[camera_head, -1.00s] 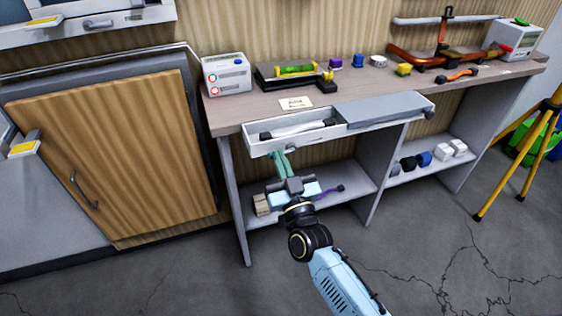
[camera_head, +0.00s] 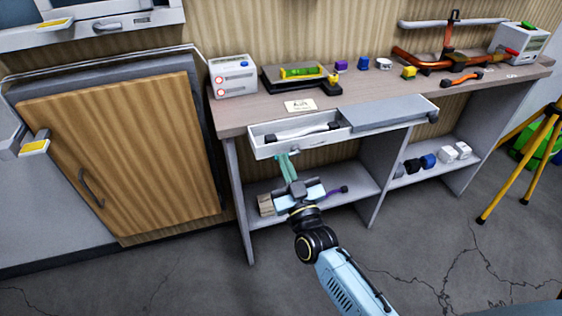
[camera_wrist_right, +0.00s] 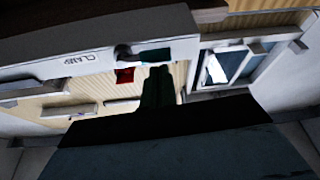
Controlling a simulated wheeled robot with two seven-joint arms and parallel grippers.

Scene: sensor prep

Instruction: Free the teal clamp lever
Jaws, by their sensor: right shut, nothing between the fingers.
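In the right wrist view a teal piece (camera_wrist_right: 155,55), likely the clamp lever, shows at the lower edge of a pale panel (camera_wrist_right: 75,63) lettered "CLAMP". A small red part (camera_wrist_right: 124,75) is beside it. My right gripper (camera_head: 283,157) is shut and empty, its greenish fingers pointing up at the underside of the drawer front. In the wrist view its fingertips (camera_wrist_right: 158,70) are just below the teal piece; whether they touch cannot be told. The lever cannot be picked out in the head view, where the drawer and fingers cover that spot. My left gripper is out of view.
The drawer (camera_head: 270,151) under the bench top (camera_head: 235,114) is open and holds a white, black-ended tool (camera_head: 303,132). A shelf (camera_head: 355,186) below carries a wooden block (camera_head: 265,204) and a purple item (camera_head: 337,190). A wooden cabinet (camera_head: 125,160) stands left; a yellow tripod (camera_head: 530,165) stands right.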

